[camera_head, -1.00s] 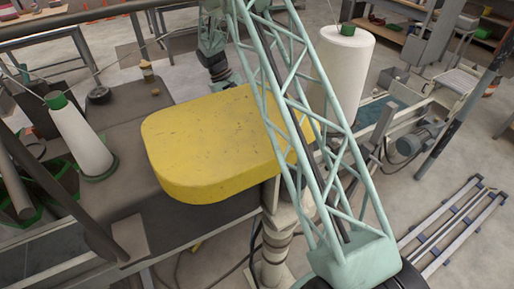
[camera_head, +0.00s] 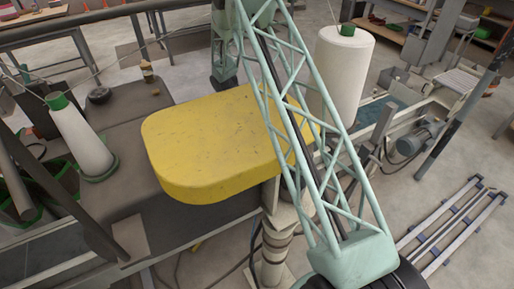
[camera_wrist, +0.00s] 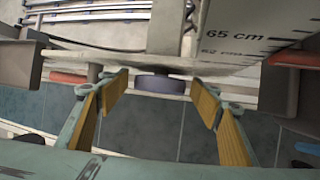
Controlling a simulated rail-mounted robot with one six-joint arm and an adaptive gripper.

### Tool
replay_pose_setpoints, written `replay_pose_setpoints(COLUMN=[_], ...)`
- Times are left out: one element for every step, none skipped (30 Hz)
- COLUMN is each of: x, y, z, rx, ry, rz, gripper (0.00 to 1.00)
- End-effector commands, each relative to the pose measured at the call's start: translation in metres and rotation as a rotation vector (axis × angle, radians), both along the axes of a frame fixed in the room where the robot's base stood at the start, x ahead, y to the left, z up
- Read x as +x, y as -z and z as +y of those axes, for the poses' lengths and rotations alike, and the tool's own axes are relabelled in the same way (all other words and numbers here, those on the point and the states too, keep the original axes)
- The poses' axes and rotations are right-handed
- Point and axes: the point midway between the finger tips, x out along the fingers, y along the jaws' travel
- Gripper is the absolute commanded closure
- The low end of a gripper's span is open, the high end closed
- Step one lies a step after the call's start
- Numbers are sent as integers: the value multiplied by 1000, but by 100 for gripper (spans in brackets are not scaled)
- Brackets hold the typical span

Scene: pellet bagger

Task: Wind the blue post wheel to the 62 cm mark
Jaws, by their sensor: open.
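The blue post wheel (camera_wrist: 160,86) shows in the wrist view as a purple-blue disc under the edge of a pale plate. My gripper (camera_wrist: 160,96) is open, with one yellow-padded finger to the left of the wheel and one to the right. Gaps show between the wheel and both fingers. The printed scale (camera_wrist: 235,38) is on the pale plate above and to the right, with marks reading 65 cm and 62 cm. No pointer on the scale can be made out. In the head view, I cannot make out the wheel or my fingertips.
Orange-red parts (camera_wrist: 68,78) flank the plate in the wrist view.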

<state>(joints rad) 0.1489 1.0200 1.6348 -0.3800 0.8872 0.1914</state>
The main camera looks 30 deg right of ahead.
Motion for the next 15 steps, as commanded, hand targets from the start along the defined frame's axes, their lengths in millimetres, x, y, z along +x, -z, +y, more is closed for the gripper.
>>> replay_pose_setpoints(x=[-1,-1,-1,-1,-1,-1,-1,-1,-1,-1,-1,-1,-1,-1,-1], y=[1,2,2,2,2,2,2,2,2,2,2,2,2,2,2], z=[0,0,-1,0,-1,0,0,0,0,0,0,0,0,0,0], rx=[0,0,0,0,0,0,0,0,0,0,0,0,0,0,0], ry=[0,0,0,0,0,0,0,0,0,0,0,0,0,0,0], rz=[0,0,0,0,0,0,0,0,0,0,0,0,0,0,0], gripper=[42,42,42,42,42,42,42,42,42,42,42,46,49,52,55])
